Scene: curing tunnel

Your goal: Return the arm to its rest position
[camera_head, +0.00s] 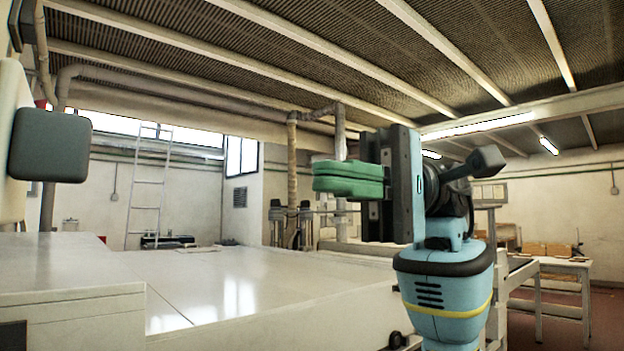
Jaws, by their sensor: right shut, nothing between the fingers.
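My right arm rises from the lower right in the head view, with a light blue link with a yellow band. Its gripper (322,178) is held up in the air, with green fingers pointing left. The fingers are closed together and nothing shows between them. The gripper is well above the white surface and touches nothing that I can see. My left gripper is not in the picture.
A wide glossy white surface (225,290) fills the lower left and middle. A grey rounded box (50,145) is at the left edge. A ladder (148,185) stands by the back wall. Tables (562,263) with boxes stand at right. The air left of the gripper is clear.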

